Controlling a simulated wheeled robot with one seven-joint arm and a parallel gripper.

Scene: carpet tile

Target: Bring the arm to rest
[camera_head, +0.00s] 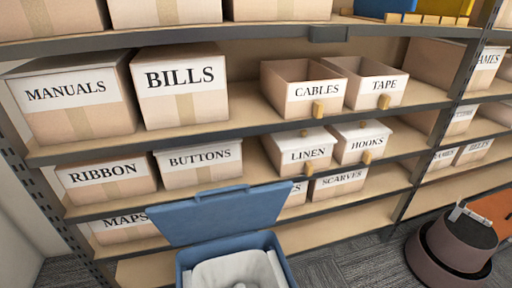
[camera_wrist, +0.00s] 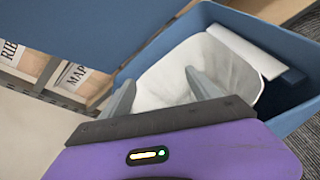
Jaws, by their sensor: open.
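My gripper (camera_wrist: 159,78) shows in the wrist view, with a purple body and two grey fingers spread apart. Nothing shows between the fingers. They point at a blue bin (camera_wrist: 290,40) with a white liner (camera_wrist: 222,62) inside, and overlap the liner in the picture. I cannot tell how far above it they are. In the head view the bin (camera_head: 284,268) stands at the bottom middle in front of the shelves, its blue lid (camera_head: 218,213) raised. My arm and gripper cannot be made out in the head view.
Shelves (camera_head: 235,125) hold labelled boxes, including MANUALS (camera_head: 75,98), BILLS (camera_head: 183,85), and open CABLES (camera_head: 303,92) and TAPE (camera_head: 376,88) bins. A dark round object (camera_head: 452,250) stands on the carpet at the lower right. Grey carpet (camera_head: 345,265) lies clear between it and the blue bin.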

